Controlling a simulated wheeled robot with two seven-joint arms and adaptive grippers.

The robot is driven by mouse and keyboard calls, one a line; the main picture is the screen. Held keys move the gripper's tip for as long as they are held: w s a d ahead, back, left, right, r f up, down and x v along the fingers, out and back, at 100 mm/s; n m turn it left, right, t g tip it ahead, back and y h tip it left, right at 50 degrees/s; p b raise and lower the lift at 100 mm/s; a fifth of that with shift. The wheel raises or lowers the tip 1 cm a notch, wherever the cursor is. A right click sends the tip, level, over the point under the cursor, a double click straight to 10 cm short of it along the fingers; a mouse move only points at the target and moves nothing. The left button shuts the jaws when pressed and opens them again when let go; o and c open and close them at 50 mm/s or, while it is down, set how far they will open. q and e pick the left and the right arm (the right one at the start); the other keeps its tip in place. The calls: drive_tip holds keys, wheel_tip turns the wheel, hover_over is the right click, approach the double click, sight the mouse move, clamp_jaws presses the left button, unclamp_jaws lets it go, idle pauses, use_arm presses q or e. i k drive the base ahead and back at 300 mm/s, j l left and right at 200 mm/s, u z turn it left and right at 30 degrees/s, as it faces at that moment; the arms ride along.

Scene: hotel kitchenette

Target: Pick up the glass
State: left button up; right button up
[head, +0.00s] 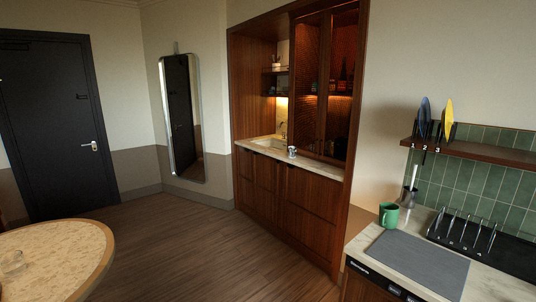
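Neither of my grippers is in view.
The wood floor (195,250) between the table and the cabinets is clear. The right counter holds a grey mat (418,262), a green mug (389,215) and a black rack (462,232). A dark door (55,125) and a mirror (182,120) are at the back left.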

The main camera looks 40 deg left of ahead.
sight(293, 150)
drive_tip(key=u, duration=0.95)
drive_tip(key=i+j+u, duration=0.1)
drive_tip(key=i+u, duration=0.25)
drive_tip(key=i, duration=0.25)
drive_tip(key=i+u, duration=0.35)
drive_tip(key=i, duration=1.15)
drive_tip(key=i+z, duration=0.3)
drive_tip(key=i, duration=0.2)
drive_tip(key=i+z, duration=0.3)
drive_tip(key=i, duration=0.15)
drive_tip(key=i+z, duration=0.2)
drive_tip(key=i, duration=0.85)
drive_tip(key=i+l+u, duration=0.1)
drive_tip(key=i, duration=0.3)
drive_tip(key=i+l, duration=0.2)
drive_tip(key=i, duration=0.15)
drive_tip(key=j+u, duration=0.05)
